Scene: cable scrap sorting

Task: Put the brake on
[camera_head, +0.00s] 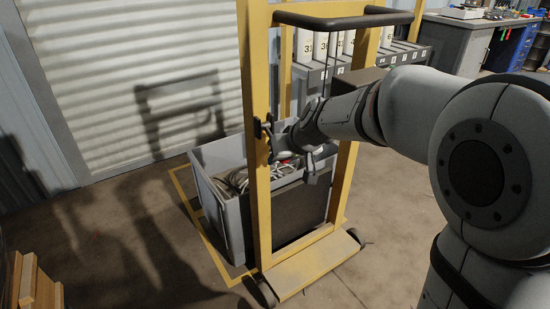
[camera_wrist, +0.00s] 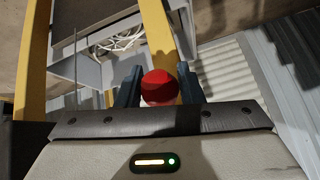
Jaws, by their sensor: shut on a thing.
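A red ball-shaped knob (camera_wrist: 159,87), which I take to be the brake handle, sits between the two dark fingers of my gripper (camera_wrist: 160,92) in the wrist view. The fingers are shut on it from both sides. In the head view my gripper (camera_head: 271,138) is at the left yellow post (camera_head: 257,190) of a wheeled frame, around mid-height. A small dark bracket (camera_head: 262,129) shows on that post beside it. My wrist hides most of the knob and its lever in the head view, so the lever's angle cannot be told.
A grey crate (camera_head: 222,212) holding pale cables (camera_head: 238,180) stands behind the frame, inside a yellow floor outline. A dark handlebar (camera_head: 345,20) tops the frame. Numbered binders, a workbench (camera_head: 457,45) and a roller shutter (camera_head: 140,80) stand behind. Wooden pieces lie at lower left.

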